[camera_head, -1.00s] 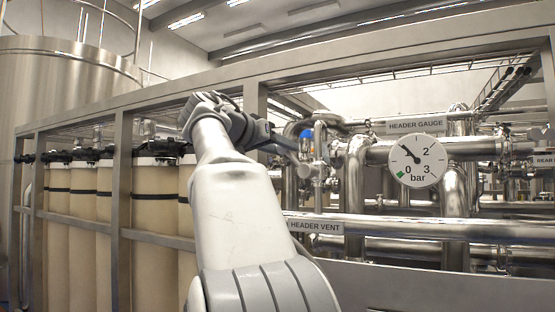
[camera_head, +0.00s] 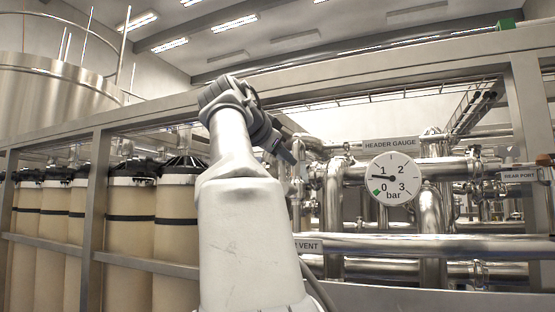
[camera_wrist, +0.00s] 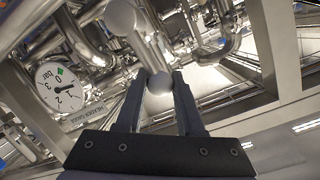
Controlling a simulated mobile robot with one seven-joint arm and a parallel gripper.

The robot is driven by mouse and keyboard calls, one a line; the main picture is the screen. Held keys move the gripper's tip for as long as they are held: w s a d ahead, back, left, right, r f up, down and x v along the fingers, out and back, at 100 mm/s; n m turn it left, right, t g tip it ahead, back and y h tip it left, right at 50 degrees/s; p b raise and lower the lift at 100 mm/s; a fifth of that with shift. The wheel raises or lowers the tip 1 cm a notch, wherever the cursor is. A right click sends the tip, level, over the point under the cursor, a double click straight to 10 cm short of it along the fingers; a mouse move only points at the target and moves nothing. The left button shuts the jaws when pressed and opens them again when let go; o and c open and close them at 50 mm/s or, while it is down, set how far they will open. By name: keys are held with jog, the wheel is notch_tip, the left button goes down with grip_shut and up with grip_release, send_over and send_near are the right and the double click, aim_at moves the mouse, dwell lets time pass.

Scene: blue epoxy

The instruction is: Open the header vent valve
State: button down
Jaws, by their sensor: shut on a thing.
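In the wrist view, my gripper (camera_wrist: 160,82) has its two dark fingers on either side of a round steel knob (camera_wrist: 158,84), shut on it. A metal bar (camera_wrist: 147,48) runs from this knob towards a second rounded end (camera_wrist: 121,17). It looks like the vent valve's handle. In the head view, my gripper (camera_head: 290,157) reaches the upright steel pipework left of the gauge; the grip itself is too small to make out. The vent label (camera_head: 309,246) is partly hidden by my arm. The header gauge (camera_head: 393,179) has its needle a little below 1 bar.
A steel frame with a top beam (camera_head: 340,75) and posts stands before the pipes. A horizontal pipe (camera_head: 430,244) crosses below the gauge. Beige cylinders (camera_head: 176,240) stand at left, with a steel tank (camera_head: 55,90) behind. A "REAR PORT" label (camera_head: 518,175) is at right.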

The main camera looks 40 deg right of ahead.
jog(key=shift+s+d+m, duration=0.1)
jog(key=shift+s+m, duration=0.05)
jog(key=shift+m, duration=0.15)
jog(key=c, duration=0.5)
grip_release()
jog(key=b+v, duration=0.2)
jog(key=v, duration=1.5)
jog(key=shift+s, duration=0.2)
